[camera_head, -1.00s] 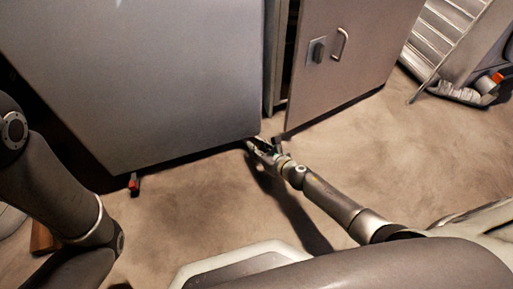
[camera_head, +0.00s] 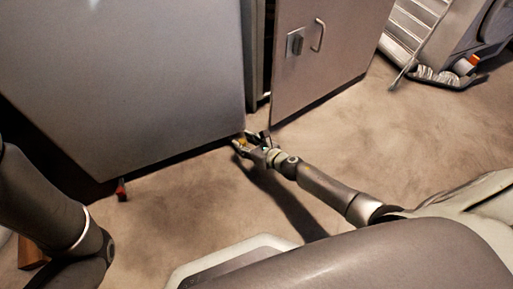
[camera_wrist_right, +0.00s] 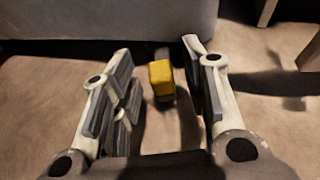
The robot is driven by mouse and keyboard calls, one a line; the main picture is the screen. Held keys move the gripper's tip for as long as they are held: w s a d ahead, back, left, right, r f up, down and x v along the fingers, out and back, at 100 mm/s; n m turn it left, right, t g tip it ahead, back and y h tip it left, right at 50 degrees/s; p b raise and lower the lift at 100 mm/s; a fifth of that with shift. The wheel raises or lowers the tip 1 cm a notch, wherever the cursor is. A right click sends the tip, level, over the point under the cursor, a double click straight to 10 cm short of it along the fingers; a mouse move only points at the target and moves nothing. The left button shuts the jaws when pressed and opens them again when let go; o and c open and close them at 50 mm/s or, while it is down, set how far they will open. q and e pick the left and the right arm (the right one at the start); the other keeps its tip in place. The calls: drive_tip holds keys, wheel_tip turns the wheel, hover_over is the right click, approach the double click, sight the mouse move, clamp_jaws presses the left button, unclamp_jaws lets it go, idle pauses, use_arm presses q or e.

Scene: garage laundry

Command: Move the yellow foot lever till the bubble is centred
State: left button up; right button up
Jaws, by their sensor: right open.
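The yellow foot lever (camera_wrist_right: 161,78) sticks out low from under the grey cabinet. In the right wrist view it sits between the open fingers of my right gripper (camera_wrist_right: 158,95), with gaps on both sides. In the head view a bit of the yellow lever (camera_head: 243,139) shows at the fingertips of my right gripper (camera_head: 250,145), at the cabinet's bottom right corner. My left arm comes in at the left, but its gripper is out of view. No bubble is visible in either view.
A grey cabinet (camera_head: 130,75) fills the upper left. A red-tipped lever (camera_head: 121,190) stands at its left bottom corner. An ajar door (camera_head: 320,60) with a handle is right of it. A step ladder (camera_head: 415,30) leans at upper right. The brown floor (camera_head: 370,130) is mostly clear.

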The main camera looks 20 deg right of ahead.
drive_tip(key=v, duration=1.1)
drive_tip(key=shift+s, duration=0.15)
